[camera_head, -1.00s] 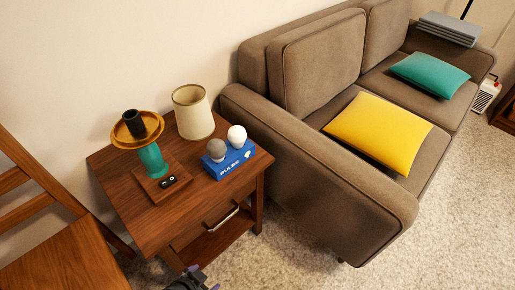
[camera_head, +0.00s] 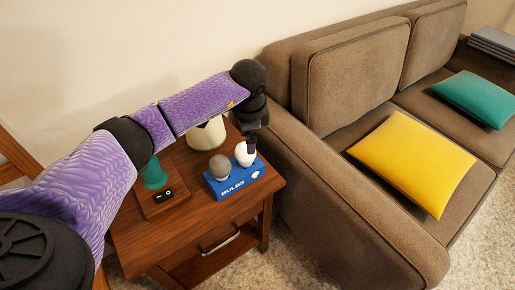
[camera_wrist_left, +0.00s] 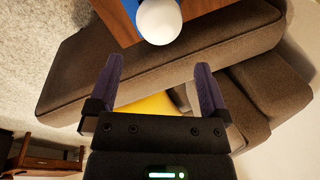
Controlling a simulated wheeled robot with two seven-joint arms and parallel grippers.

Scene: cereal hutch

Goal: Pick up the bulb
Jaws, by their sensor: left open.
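A white bulb (camera_head: 242,155) and a grey bulb (camera_head: 219,165) stand in a blue box marked BULBS (camera_head: 233,183) on a wooden side table. My left gripper (camera_head: 251,147) points down at the white bulb and partly covers it. In the left wrist view the gripper (camera_wrist_left: 158,63) is open and empty, and the white bulb (camera_wrist_left: 159,20) lies just beyond its fingertips, between their lines. A lamp base with a teal stem (camera_head: 154,174) stands on the table; my arm hides its top. My right gripper is not in view.
A cream lampshade (camera_head: 207,134) stands behind the box, partly hidden by my arm. The brown sofa's arm (camera_head: 325,190) rises close to the right of the table (camera_head: 191,236). A yellow cushion (camera_head: 415,160) and a teal cushion (camera_head: 475,98) lie on the seat.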

